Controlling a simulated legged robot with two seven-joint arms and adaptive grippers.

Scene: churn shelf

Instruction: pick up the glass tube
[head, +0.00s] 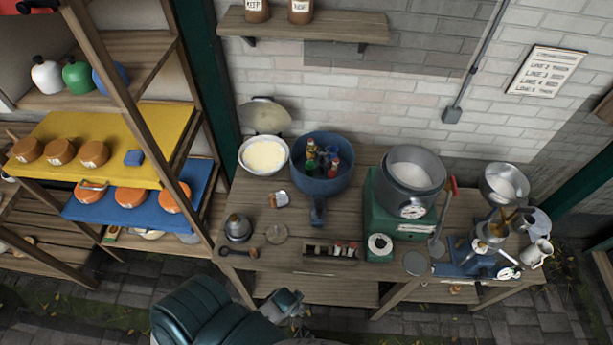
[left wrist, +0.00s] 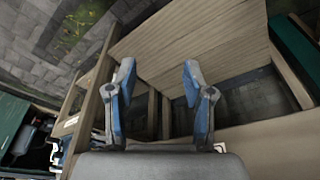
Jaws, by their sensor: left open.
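I cannot single out a glass tube for certain. A small dark rack (head: 318,254) on the wooden table's front part holds several small capped pieces, too small to tell whether one is a glass tube. My left gripper (head: 291,303) is in front of the table's front edge, apart from the rack. In the left wrist view the left gripper (left wrist: 158,73) is open, with two blue fingers apart and nothing between them. No tube shows in that view. My right gripper is not in view.
The wooden table (head: 345,282) carries a blue pot (head: 322,185) with small bottles, a cream-filled bowl (head: 264,157), a green scale (head: 383,225) with a steel pot (head: 415,170), and a metal burner (head: 237,228). A shelf rack (head: 150,140) stands left. Bare wood surrounds the small rack.

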